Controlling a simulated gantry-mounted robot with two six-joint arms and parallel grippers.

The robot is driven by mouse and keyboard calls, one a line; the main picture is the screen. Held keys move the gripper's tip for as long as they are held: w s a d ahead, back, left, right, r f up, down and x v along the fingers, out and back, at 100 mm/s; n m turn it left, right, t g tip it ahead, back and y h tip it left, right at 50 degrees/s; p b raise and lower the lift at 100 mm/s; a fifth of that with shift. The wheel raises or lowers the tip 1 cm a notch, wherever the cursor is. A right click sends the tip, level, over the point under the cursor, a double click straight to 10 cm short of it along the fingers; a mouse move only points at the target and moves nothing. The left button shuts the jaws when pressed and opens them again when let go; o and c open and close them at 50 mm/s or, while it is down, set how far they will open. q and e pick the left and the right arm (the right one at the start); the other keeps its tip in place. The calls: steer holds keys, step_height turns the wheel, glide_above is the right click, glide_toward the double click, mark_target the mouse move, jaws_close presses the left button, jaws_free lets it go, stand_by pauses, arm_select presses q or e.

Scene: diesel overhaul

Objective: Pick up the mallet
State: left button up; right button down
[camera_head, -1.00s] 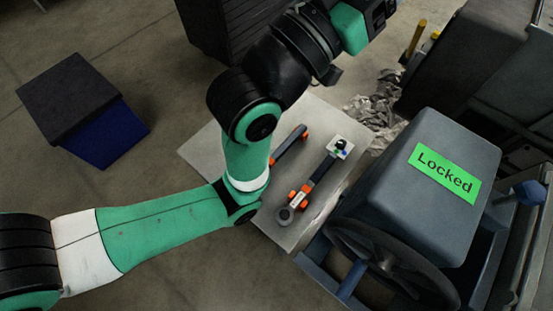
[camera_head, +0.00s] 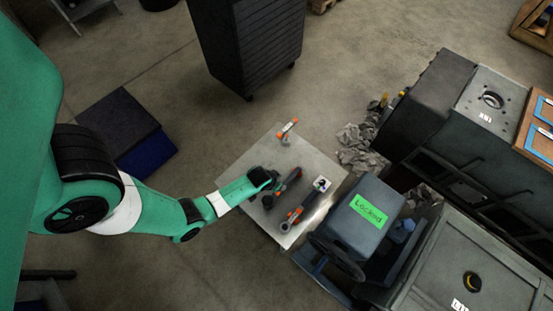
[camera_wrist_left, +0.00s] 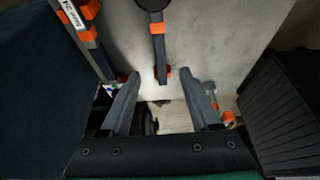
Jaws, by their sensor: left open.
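A small T-shaped tool with orange ends (camera_head: 287,130), which looks like the mallet, lies near the far corner of the grey table top (camera_head: 322,163). In the left wrist view, a grey tool with an orange end (camera_wrist_left: 229,117) shows beyond the right finger; it may be the same tool. My left gripper (camera_wrist_left: 161,82) is open. A dark bar tool with orange bands (camera_wrist_left: 158,45) ends between its fingers in that picture; I cannot tell if they touch. In the head view the gripper (camera_head: 272,183) is low over the table's left part. My right gripper is out of view.
The orange-and-dark wrench (camera_head: 298,212) lies nearer the table's right edge. A grey machine with a green "Locked" label (camera_head: 368,211) stands close on the right. A dark cabinet (camera_head: 250,45) stands behind.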

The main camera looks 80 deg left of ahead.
arm_select(q)
steer(key=b+x, duration=0.6)
steer(key=shift+w+a+f+b, duration=0.1)
steer(key=shift+w+f+b, duration=0.05)
steer(key=shift+f+b, duration=0.2)
steer(key=shift+r, duration=0.1)
steer(key=b+x, duration=0.2)
steer(key=x, duration=0.1)
steer(key=b+x, duration=0.1)
steer(key=x, duration=0.1)
steer(key=shift+s, duration=0.35)
steer(key=shift+w+f, duration=0.1)
steer(key=shift+f, duration=0.2)
steer(key=shift+r, duration=0.1)
jaws_close()
